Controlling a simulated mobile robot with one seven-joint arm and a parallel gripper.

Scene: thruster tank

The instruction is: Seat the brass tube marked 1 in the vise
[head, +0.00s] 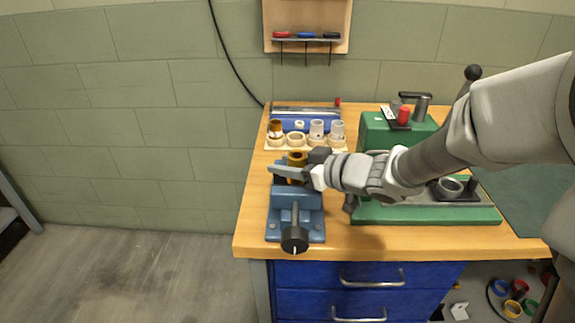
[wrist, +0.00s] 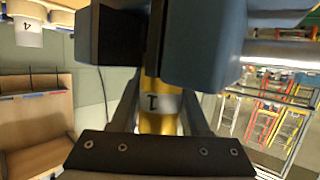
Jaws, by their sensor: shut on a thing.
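The brass tube marked 1 (wrist: 158,105) is upright between my gripper's fingers, with its white label facing the wrist camera. It also shows in the head view (head: 296,158) above the vise. The blue vise (head: 295,205) stands near the table's front left, its black-knobbed handle toward the front. My gripper (head: 292,174) is shut on the tube, right over the vise jaws. In the wrist view the vise jaws (wrist: 205,45) flank one end of the tube. That end is partly hidden, so I cannot tell whether it touches the jaws or the bottom.
A wooden rack (head: 296,139) behind the vise holds a brass tube (head: 275,128) and pale tubes (head: 317,128). A green machine (head: 430,212) stands to the right, under my arm. A tool board (head: 307,25) hangs on the wall. Free tabletop lies at the front.

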